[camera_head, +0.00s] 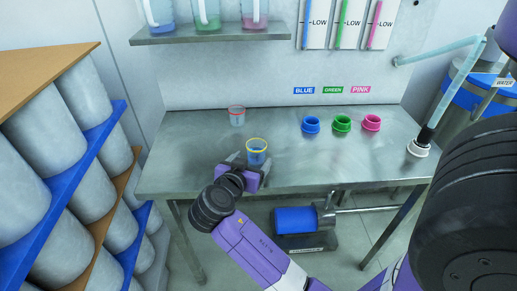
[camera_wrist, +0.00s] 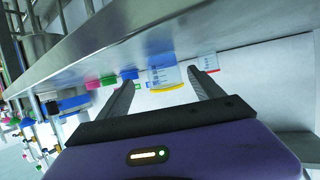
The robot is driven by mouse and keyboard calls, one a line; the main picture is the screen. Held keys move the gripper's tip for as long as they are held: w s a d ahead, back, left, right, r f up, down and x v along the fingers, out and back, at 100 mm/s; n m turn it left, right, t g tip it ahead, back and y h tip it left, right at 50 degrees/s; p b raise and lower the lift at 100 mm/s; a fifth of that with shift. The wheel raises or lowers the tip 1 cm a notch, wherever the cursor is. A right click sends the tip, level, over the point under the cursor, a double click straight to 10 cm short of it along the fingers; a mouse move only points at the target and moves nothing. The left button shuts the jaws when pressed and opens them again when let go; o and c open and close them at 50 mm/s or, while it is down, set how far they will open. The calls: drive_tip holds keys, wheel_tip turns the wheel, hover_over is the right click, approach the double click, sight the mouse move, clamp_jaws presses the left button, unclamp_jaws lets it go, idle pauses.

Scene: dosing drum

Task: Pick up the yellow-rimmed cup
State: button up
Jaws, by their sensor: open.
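The yellow-rimmed cup (camera_head: 257,149) stands upright on the near part of the metal table. It is clear, with blue markings. My gripper (camera_head: 249,162) is low at the table's front edge, just on the near side of the cup, with its fingers pointing at it. In the wrist view, which is upside down, the cup (camera_wrist: 163,74) shows between the two open fingers of my gripper (camera_wrist: 163,77), its yellow rim towards the bottom. The fingers are open and empty. I cannot tell whether the fingertips reach past the cup's near side.
A red-rimmed cup (camera_head: 237,116) stands behind and left. Blue (camera_head: 311,125), green (camera_head: 342,123) and pink (camera_head: 371,122) collars sit to the right on the metal table (camera_head: 200,160). A shelf (camera_head: 210,36) with containers hangs above. A drum rack (camera_head: 80,145) stands left.

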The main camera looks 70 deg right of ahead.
sight(254, 155)
drive_tip(key=x, duration=0.4)
drive_tip(key=p+x, duration=0.1)
drive_tip(key=x, duration=0.1)
drive_tip(key=shift+w+d+f, duration=0.2)
drive_tip(key=shift+w, duration=0.1)
drive_tip(key=c, duration=1.5)
drive_tip(key=shift+r, duration=0.2)
